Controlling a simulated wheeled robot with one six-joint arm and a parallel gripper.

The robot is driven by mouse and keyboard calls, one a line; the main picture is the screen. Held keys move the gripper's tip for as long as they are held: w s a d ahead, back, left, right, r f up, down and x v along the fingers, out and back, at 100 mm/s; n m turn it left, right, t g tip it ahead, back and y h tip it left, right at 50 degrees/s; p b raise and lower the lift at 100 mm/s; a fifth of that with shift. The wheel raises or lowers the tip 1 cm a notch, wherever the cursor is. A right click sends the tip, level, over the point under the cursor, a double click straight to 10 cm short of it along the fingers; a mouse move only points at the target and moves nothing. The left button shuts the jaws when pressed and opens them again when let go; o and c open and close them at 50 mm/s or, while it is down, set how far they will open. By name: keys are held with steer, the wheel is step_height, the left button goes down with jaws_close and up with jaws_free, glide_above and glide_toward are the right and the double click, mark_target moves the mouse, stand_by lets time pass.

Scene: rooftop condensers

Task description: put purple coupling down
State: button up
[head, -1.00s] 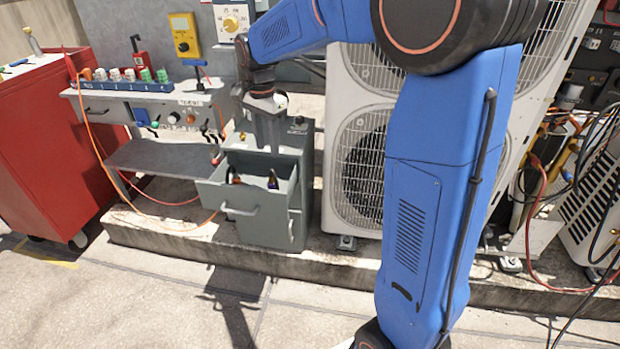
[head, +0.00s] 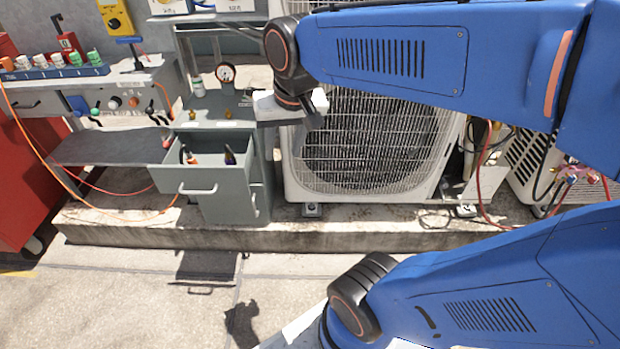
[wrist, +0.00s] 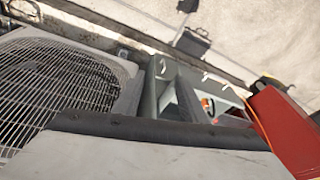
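My gripper (head: 312,122) hangs in front of the condenser, to the right of the grey cabinet (head: 262,160). Its fingers are small and dark in the head view, so I cannot tell whether they are open or shut. I cannot make out a purple coupling in either view, nor anything held. The cabinet's top drawer (head: 205,183) is pulled open. Inside it lie a dark item with orange (head: 189,156) and a small dark item with a yellowish part (head: 230,155). The open drawer also shows in the wrist view (wrist: 230,97), apart from my gripper.
A condenser unit (head: 370,145) stands right behind my gripper. A pressure gauge (head: 226,73) and a small bottle (head: 197,86) stand on the cabinet top. A workbench (head: 110,100) with a rack of coloured fittings (head: 50,72) and a red cart (head: 25,190) are at left. Hoses hang at right.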

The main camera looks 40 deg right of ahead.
steer(key=s+d+f+n+t, duration=0.1)
steer(key=s+f+n, duration=0.2)
steer(key=s, duration=0.5)
steer(key=shift+s+f+n, duration=0.25)
steer(key=shift+f+n, duration=0.1)
steer(key=shift+n, duration=0.05)
stand_by(0.7)
